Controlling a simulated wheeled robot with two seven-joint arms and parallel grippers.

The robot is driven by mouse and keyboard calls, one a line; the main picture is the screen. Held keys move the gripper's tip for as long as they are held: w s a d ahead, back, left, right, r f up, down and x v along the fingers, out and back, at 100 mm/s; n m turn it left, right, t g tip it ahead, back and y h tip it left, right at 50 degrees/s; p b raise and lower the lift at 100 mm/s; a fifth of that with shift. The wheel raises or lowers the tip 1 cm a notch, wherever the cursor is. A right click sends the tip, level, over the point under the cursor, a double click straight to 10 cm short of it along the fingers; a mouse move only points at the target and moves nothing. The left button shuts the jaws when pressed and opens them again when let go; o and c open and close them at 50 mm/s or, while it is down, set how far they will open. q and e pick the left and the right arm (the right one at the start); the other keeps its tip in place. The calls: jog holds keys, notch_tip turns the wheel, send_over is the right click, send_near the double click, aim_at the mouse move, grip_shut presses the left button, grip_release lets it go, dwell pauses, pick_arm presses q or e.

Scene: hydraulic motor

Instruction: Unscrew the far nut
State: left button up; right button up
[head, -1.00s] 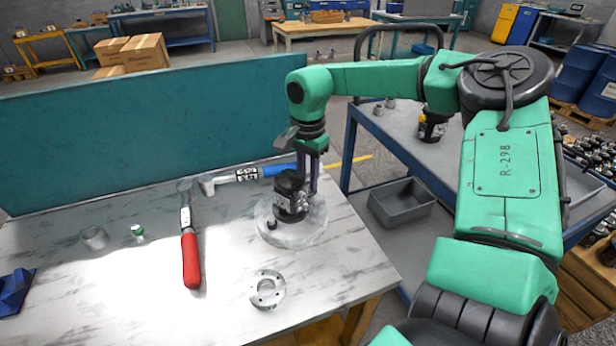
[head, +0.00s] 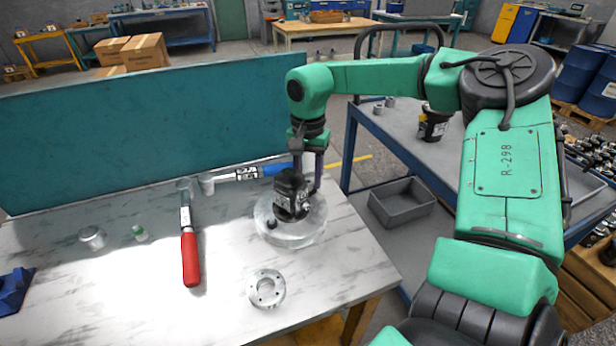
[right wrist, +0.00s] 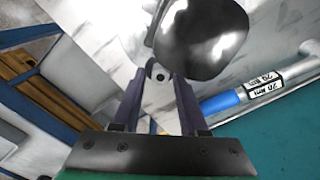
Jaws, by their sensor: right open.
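The black hydraulic motor (head: 291,190) stands upright on a round, pale metal base (head: 270,236) on the marble-patterned table. A dark nut (head: 272,224) shows on the near side of the base. The far side is hidden behind the motor in the head view. My right gripper (head: 308,186) points down just behind and to the right of the motor. In the right wrist view its open fingers (right wrist: 157,82) are on either side of the far nut (right wrist: 158,75), close to the dark motor body (right wrist: 205,40). I cannot tell whether they touch it. My left gripper is out of view.
A red-handled wrench (head: 190,258) and a blue-handled wrench (head: 250,174) lie on the table. A flanged ring (head: 266,289) lies in front of the base. Small metal parts (head: 92,237) sit at left. A teal panel (head: 140,135) borders the table's back.

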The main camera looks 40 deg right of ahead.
jog(key=m+b, duration=0.1)
jog(key=m, duration=0.4)
jog(key=shift+f, duration=0.15)
jog(key=shift+m+b, duration=0.35)
jog(key=shift+m, duration=1.65)
jog(key=shift+r, duration=0.2)
